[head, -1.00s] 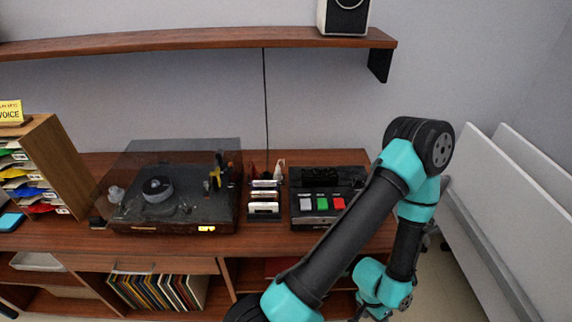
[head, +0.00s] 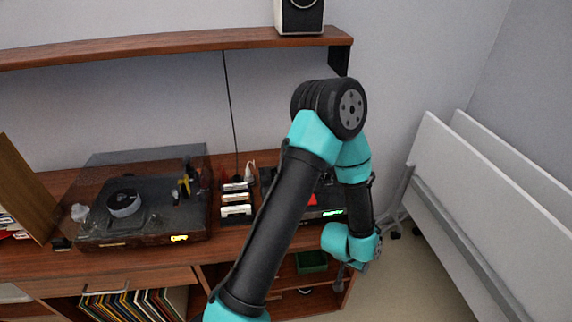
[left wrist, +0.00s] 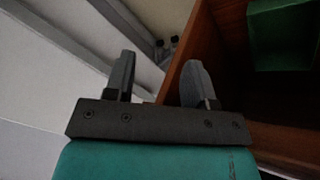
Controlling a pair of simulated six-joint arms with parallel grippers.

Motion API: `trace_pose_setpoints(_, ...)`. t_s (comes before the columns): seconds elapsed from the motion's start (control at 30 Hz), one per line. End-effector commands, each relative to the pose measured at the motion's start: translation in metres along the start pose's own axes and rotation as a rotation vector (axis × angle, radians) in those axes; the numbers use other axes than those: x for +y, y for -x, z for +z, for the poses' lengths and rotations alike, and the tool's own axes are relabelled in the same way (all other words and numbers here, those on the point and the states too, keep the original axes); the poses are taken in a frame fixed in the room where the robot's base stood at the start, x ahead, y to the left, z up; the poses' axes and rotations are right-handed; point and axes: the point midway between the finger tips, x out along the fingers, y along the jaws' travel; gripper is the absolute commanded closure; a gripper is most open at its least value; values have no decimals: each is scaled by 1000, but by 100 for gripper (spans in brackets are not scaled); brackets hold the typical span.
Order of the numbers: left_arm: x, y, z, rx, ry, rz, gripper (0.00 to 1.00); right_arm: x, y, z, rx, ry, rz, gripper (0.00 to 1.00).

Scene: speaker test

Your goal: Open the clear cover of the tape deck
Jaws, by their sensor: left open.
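The tape deck (head: 330,214) stands at the right end of the wooden cabinet top in the head view. My left arm crosses in front of it and hides most of it, including its clear cover. A red button and a lit green strip show past the arm. My left gripper (head: 343,272) hangs low beside the cabinet's right end, below the deck and apart from it. In the left wrist view the left gripper (left wrist: 160,62) is open, with nothing between its fingers. My right gripper is not in view.
A turntable (head: 140,236) under a clear lid stands left on the cabinet top (head: 60,185). Cassettes (head: 237,197) stand between it and the deck. A green box (head: 312,262) sits in the lower shelf. White panels (head: 470,200) stand right. A wall shelf (head: 180,45) holds a speaker (head: 300,16).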

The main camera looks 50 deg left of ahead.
Motion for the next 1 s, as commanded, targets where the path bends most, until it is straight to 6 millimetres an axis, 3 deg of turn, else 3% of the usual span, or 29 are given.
trace_pose_setpoints(0.03,9,7,-20,46,-9,3,50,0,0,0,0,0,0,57)
trace_pose_setpoints(0.3,46,58,-118,213,-30,46,50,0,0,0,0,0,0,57)
trace_pose_setpoints(0.47,39,90,-160,194,-42,80,50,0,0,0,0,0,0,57)
trace_pose_setpoints(0.57,24,110,-177,151,-54,87,50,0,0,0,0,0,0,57)
trace_pose_setpoints(0.77,-25,163,-206,39,-74,55,50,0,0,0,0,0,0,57)
trace_pose_setpoints(1.0,-102,252,-223,-111,-65,-64,50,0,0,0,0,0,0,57)
